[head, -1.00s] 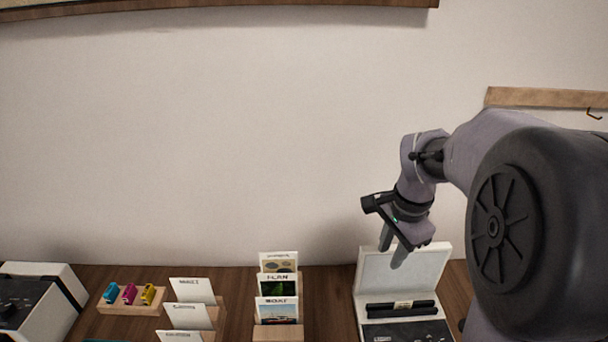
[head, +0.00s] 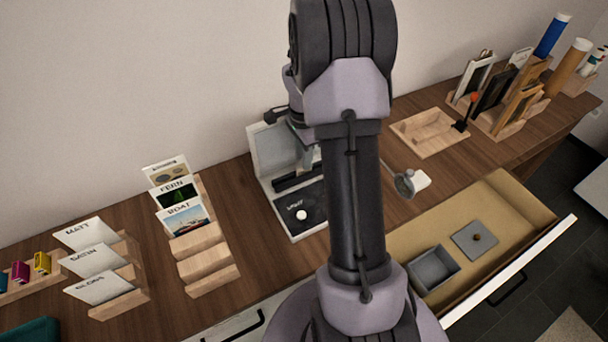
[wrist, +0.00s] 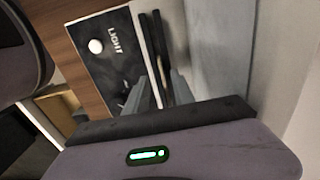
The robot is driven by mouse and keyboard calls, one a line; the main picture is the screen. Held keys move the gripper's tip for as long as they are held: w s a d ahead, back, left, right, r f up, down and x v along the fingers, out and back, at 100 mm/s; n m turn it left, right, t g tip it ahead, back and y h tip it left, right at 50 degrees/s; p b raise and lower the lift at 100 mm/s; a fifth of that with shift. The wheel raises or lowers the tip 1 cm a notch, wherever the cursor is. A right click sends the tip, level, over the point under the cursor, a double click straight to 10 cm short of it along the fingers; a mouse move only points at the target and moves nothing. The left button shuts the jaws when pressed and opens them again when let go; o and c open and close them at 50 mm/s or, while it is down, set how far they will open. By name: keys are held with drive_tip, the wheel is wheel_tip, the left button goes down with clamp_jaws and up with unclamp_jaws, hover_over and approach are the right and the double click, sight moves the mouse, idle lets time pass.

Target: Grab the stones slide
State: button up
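Three picture slides stand in a stepped wooden rack left of the middle in the head view. The rear one (head: 166,172) shows brown rounded shapes like stones; its label is too small to read. In front of it stand the FERN slide (head: 178,194) and the BOAT slide (head: 184,220). My gripper (head: 308,158) is right of the rack, over the white and black light box (head: 290,209), apart from the slides and partly hidden by my arm.
A rack with MATT, SATIN and GLOSS cards (head: 136,284) stands at left. An open drawer (head: 440,222) sticks out at front right, holding a grey tray and lid. An empty wooden tray (head: 425,141) lies behind it. Framed items stand at far right.

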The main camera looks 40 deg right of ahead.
sight(304, 172)
wheel_tip(304, 172, down, 4)
drive_tip(key=shift+w+r+b, duration=0.1)
drive_tip(key=shift+w+b, duration=0.05)
drive_tip(key=shift+b, duration=0.55)
drive_tip(key=shift+r, duration=0.15)
clamp_jaws()
